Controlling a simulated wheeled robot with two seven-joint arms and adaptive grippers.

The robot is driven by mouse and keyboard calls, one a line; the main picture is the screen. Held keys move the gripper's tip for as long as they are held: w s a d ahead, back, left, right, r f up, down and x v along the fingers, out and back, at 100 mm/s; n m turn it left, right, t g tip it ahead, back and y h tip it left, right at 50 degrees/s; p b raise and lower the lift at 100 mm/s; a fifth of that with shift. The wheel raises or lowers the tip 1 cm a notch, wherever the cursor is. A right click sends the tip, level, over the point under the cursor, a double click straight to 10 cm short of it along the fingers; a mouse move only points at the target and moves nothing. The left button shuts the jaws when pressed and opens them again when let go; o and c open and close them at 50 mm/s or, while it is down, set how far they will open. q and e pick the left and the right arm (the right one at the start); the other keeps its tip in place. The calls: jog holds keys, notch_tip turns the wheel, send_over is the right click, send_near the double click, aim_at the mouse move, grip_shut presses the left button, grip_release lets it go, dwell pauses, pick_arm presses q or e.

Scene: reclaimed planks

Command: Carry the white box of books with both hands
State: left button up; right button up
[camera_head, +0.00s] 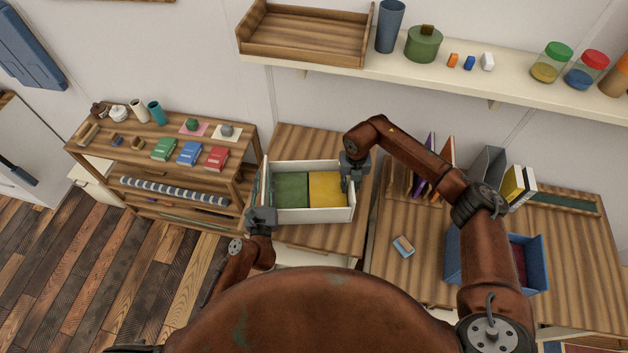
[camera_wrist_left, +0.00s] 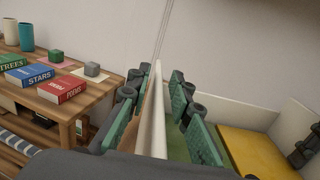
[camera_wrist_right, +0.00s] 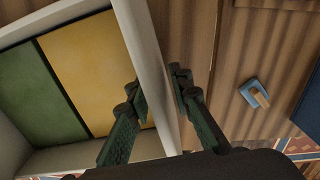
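The white box (camera_head: 312,214) stands on a wooden table between my grippers. It holds a green book (camera_head: 290,190) and a yellow book (camera_head: 326,188) side by side. My left gripper (camera_head: 262,212) is at the box's left wall. In the left wrist view its fingers (camera_wrist_left: 158,105) stand on both sides of that white wall (camera_wrist_left: 158,130), with gaps. My right gripper (camera_head: 350,178) is at the right wall. In the right wrist view its fingers (camera_wrist_right: 158,92) straddle that wall (camera_wrist_right: 150,70), with a gap on the outer side.
A shelf unit (camera_head: 150,150) with books and cups stands at the left. A wall shelf (camera_head: 440,78) with a tray and jars is above. The right desk (camera_head: 395,265) carries a blue bin (camera_head: 453,262), upright books and a small blue block (camera_head: 403,246).

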dwell(0.3)
jog(key=shift+r, duration=0.1)
pick_arm(q)
jog(key=s, duration=1.2)
jog(key=shift+f, duration=0.15)
pick_arm(e)
notch_tip(320, 180, up, 12)
jog(key=shift+s+f, duration=0.1)
jog(key=shift+s, duration=0.05)
